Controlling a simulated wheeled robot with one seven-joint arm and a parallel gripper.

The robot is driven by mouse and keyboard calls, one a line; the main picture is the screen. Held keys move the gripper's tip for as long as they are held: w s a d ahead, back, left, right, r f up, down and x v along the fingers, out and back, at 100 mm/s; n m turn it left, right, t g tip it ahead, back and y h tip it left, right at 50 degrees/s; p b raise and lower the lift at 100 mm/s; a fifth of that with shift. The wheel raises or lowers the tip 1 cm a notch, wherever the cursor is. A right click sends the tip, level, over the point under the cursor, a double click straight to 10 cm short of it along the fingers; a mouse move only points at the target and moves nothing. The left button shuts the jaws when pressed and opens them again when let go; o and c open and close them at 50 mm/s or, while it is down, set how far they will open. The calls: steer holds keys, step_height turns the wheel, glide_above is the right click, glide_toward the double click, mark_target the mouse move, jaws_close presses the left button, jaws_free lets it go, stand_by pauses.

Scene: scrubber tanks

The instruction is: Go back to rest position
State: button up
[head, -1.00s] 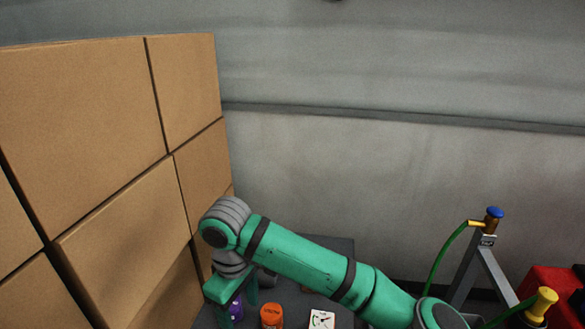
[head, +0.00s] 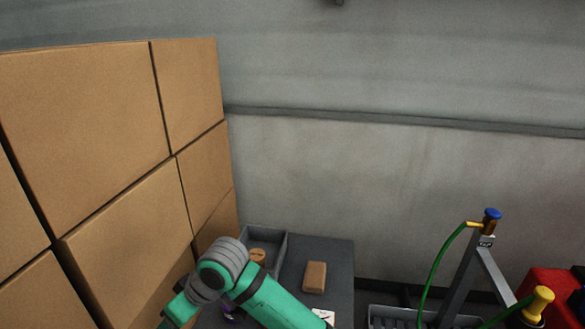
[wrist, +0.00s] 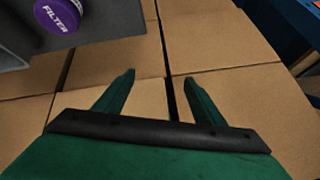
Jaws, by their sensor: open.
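My gripper (wrist: 157,90) is open and empty in the wrist view. Its two green fingers stand apart, with cardboard boxes (wrist: 130,62) behind them. In the head view my green arm bends at the lower left, beside the stacked cardboard boxes (head: 95,130); the fingertips are out of that view. A purple cap marked FILTER (wrist: 58,15) shows at the upper left of the wrist view, apart from the fingers.
A dark grey table (head: 335,265) holds a grey bin (head: 279,250) with a round orange-brown item (head: 257,255), and a brown block (head: 315,276). A metal frame with a green hose (head: 437,262) and a red object (head: 555,288) stand right. The boxes wall off the left.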

steer(key=w+a+r+m+t+y, duration=0.1)
steer(key=a+r+m+t+y, duration=0.1)
steer(key=a+m+t+y, duration=0.45)
steer(key=s+d+f+m+t+h, duration=0.4)
steer(key=s+d+f+m+h, duration=0.15)
steer(key=d+f, duration=0.35)
steer(key=s+d+f+m+t+h, duration=0.4)
steer(key=s+d+f+m, duration=0.15)
steer(key=d+f, duration=0.35)
steer(key=s+d+n+h, duration=0.2)
steer(key=s+d, duration=0.5)
steer(key=s, duration=0.4)
steer(key=s+d+n+h, duration=0.2)
steer(key=s+d+n, duration=0.1)
steer(key=s+d, duration=0.4)
steer(key=v, duration=0.4)
steer(key=shift+d, duration=0.3)
steer(key=shift+w, duration=0.15)
